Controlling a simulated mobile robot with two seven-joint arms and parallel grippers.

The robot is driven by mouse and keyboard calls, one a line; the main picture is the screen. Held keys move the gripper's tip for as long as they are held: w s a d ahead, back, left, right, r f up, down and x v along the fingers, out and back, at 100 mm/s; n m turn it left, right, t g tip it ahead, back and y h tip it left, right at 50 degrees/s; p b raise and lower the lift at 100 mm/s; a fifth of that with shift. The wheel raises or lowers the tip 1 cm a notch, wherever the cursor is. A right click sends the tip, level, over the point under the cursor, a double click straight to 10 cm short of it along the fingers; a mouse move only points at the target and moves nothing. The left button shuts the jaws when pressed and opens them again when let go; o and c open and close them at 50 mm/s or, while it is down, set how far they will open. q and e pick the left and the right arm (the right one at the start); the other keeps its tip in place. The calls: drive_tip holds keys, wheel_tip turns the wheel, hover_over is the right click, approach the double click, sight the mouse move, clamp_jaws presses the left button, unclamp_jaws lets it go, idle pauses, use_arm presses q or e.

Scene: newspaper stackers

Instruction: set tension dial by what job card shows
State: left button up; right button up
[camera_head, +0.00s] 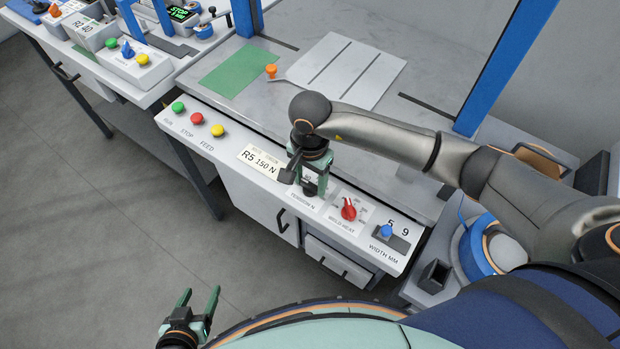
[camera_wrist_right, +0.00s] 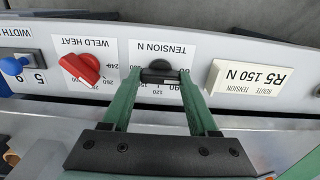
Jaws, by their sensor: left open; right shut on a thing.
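The job card (camera_head: 262,163) on the machine's front panel reads R5 150 N. It appears upside down in the right wrist view (camera_wrist_right: 248,77), with the words ROUTE and TENSION. The tension dial (camera_wrist_right: 158,72) is a black knob under the label TENSION N. Scale numbers such as 60, 90 and 120 show near it, partly covered by my fingers; its pointer is hard to make out. My left gripper (camera_head: 200,296) is open and empty, low over the floor.
The red weld heat knob (camera_head: 348,209) and blue width slider (camera_head: 386,231) sit right of the dial. Green, red and yellow buttons (camera_head: 197,119) are at the panel's left. An orange knob (camera_head: 271,71) stands on the table behind. A second station (camera_head: 136,66) is at upper left.

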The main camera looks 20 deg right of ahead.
drive_tip(key=shift+c, duration=1.1)
